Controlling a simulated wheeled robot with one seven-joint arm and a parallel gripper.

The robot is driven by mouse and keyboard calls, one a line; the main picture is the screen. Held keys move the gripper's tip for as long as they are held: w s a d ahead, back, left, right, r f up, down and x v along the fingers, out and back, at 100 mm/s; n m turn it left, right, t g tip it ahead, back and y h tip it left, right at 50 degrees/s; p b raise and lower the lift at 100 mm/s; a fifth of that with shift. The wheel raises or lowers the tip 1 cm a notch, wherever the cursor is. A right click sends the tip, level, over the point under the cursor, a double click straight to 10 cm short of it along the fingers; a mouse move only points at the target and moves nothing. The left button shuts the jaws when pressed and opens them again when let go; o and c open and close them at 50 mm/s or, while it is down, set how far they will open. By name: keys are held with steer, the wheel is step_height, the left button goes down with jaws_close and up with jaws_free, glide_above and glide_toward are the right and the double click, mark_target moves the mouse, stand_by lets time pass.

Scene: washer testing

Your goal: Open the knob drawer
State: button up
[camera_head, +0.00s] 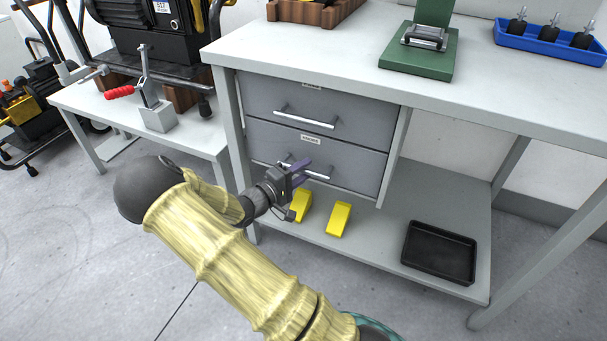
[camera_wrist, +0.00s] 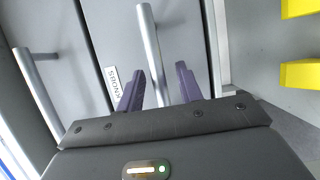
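The knob drawer (camera_head: 345,160) is the lower of two grey drawers under the workbench. It looks closed, its front level with the upper one. Its label (camera_wrist: 111,78) reads KNOBS in the wrist view. Its silver bar handle (camera_wrist: 149,45) runs toward the gap between my fingers. My gripper (camera_head: 298,167) is at this handle in the head view and hides part of it. In the wrist view my gripper (camera_wrist: 160,88) is open, with a purple finger on each side of the handle and space between. I cannot tell whether either finger touches it.
The upper drawer (camera_head: 290,97) is closed, with its own handle (camera_head: 305,119). Yellow blocks (camera_head: 339,220) and a black tray (camera_head: 438,252) lie on the lower shelf. A side table (camera_head: 90,100) with a red-handled clamp (camera_head: 155,110) stands left. Floor before the drawers is open.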

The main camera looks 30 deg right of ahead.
steer(key=shift+w+d, duration=0.1)
steer(key=shift+d, duration=0.2)
jaws_close()
steer(key=shift+a, duration=0.15)
